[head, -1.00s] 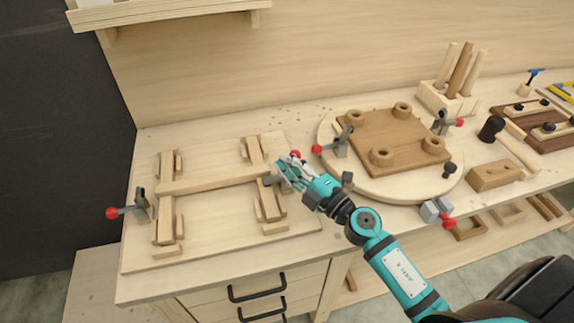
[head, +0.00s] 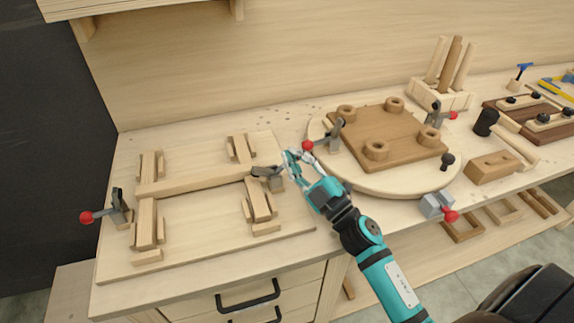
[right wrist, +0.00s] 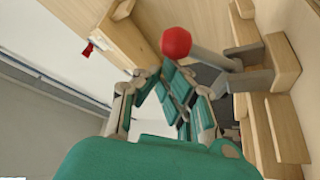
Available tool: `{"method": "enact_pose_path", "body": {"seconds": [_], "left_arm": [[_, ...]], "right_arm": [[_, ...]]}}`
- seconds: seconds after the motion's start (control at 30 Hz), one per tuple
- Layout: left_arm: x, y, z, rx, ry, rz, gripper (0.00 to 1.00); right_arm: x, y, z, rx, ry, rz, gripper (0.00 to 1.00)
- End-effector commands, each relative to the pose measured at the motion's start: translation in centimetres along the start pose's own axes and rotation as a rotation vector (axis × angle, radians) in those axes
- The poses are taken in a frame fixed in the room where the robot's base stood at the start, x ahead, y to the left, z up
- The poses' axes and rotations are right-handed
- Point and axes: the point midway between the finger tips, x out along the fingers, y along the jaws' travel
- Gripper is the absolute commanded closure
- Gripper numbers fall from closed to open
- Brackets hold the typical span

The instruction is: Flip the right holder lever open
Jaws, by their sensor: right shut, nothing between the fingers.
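The right holder (head: 268,174) is a grey metal clamp at the right end of the wooden crossbar (head: 195,187) on the left board (head: 190,250). In the right wrist view its red knob (right wrist: 176,43) sits on a rod (right wrist: 212,60) that runs to the grey bracket (right wrist: 246,82). My right gripper (head: 290,156) is shut and empty, just right of the holder. In the wrist view its fingertips (right wrist: 163,76) are close below the knob; I cannot tell if they touch. My left gripper is not in view.
The left holder (head: 120,208) with a red knob is at the board's left. A round board (head: 392,184) with a brown seat piece (head: 390,138) lies to the right.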

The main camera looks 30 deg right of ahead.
Motion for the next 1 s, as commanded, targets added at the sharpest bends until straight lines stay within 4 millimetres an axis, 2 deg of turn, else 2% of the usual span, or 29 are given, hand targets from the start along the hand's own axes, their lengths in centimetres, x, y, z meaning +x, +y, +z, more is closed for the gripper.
{"method": "enact_pose_path", "body": {"seconds": [0.4, 1.0], "left_arm": [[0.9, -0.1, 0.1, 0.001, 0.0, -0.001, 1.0], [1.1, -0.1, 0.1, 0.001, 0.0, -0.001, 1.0]], "right_arm": [[-1.2, 0.3, 2.0, -0.012, -0.002, -0.007, 1.0], [-1.5, 0.3, 2.6, -0.013, 0.0, -0.007, 1.0]]}}
